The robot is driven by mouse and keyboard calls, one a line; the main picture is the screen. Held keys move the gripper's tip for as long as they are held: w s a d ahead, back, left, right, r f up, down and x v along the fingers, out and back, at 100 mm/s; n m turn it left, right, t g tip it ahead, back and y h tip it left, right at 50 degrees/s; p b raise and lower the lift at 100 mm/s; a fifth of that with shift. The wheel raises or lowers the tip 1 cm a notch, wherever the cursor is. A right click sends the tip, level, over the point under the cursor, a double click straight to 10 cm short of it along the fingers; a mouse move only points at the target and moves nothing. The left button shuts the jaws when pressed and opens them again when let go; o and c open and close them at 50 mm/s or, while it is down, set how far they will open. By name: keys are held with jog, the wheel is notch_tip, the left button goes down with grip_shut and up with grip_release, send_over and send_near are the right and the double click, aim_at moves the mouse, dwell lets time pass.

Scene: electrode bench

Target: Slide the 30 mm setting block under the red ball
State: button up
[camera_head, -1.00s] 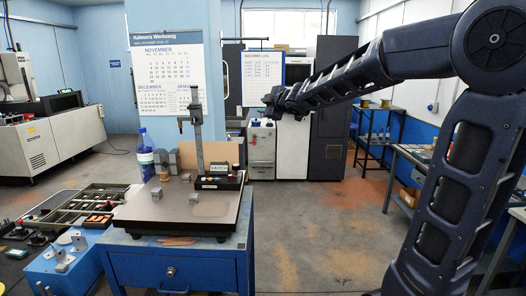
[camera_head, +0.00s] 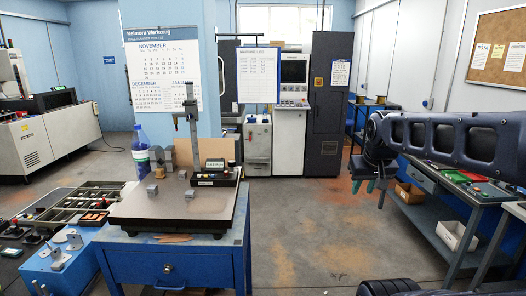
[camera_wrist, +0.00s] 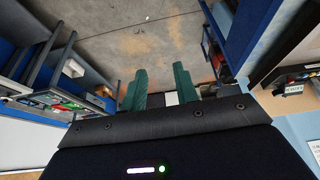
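Two small grey blocks sit apart on the granite surface plate (camera_head: 140,214): the left block (camera_head: 152,189) and the right block (camera_head: 189,194). I cannot tell which is the 30 mm one. A height gauge (camera_head: 191,125) with a digital readout stands at the back of the plate. I cannot make out the red ball clearly in either view. My gripper (camera_head: 377,187) hangs far right of the plate, over the floor by the right bench. In the wrist view its two green fingers (camera_wrist: 160,90) are apart with nothing between them.
The plate rests on a blue cabinet (camera_head: 175,264). A bottle (camera_head: 141,152) stands behind the plate and a sectioned tray (camera_head: 70,210) lies to its left. A right-hand bench (camera_head: 470,190) has a white bin (camera_head: 455,236) on its shelf. Floor between is clear.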

jog(key=shift+s+f, duration=0.2)
jog(key=shift+s, duration=0.25)
jog(key=shift+o, duration=0.4)
